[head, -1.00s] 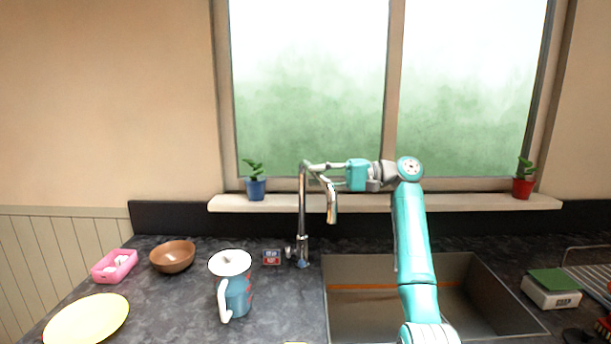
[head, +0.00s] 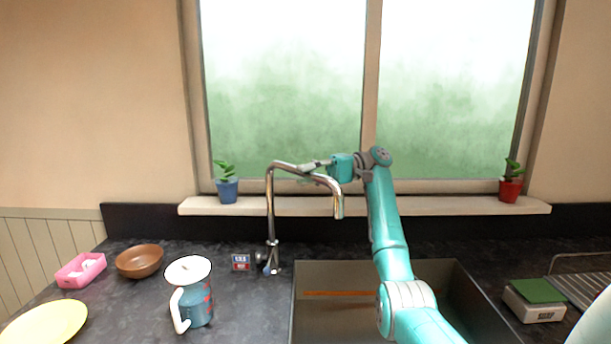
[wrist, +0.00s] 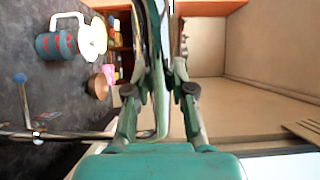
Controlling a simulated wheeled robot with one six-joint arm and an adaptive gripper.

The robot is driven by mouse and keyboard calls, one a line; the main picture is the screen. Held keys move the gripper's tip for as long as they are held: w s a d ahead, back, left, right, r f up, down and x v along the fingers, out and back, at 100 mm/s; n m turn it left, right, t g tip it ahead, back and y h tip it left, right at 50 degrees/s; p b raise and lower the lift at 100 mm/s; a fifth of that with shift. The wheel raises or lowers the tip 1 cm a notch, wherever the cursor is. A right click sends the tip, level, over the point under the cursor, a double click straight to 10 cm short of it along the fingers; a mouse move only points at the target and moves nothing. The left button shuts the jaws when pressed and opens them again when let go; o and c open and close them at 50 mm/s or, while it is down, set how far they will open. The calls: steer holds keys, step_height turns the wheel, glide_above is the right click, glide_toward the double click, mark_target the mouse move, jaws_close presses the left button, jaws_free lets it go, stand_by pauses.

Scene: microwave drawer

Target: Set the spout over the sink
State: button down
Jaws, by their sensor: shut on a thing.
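The chrome tap (head: 271,215) stands on the counter behind the sink's left side, its arched spout (head: 339,203) reaching to the right. In the head view the spout's downturned end appears above the back left part of the sink (head: 291,310); its exact depth over the basin is hard to tell. My gripper (head: 308,168) is at the upper arch, shut on the spout. In the wrist view the two fingers (wrist: 157,90) close around the chrome spout (wrist: 158,50), which runs between them.
A blue-grey jug with a white lid (head: 198,305) stands left of the sink. A brown bowl (head: 140,261), pink box (head: 80,270) and yellow plate (head: 45,325) lie farther left. Potted plants (head: 227,190) stand on the sill (head: 360,206).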

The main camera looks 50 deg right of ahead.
steer(key=c, duration=1)
jaws_free()
steer(key=shift+o, duration=0.2)
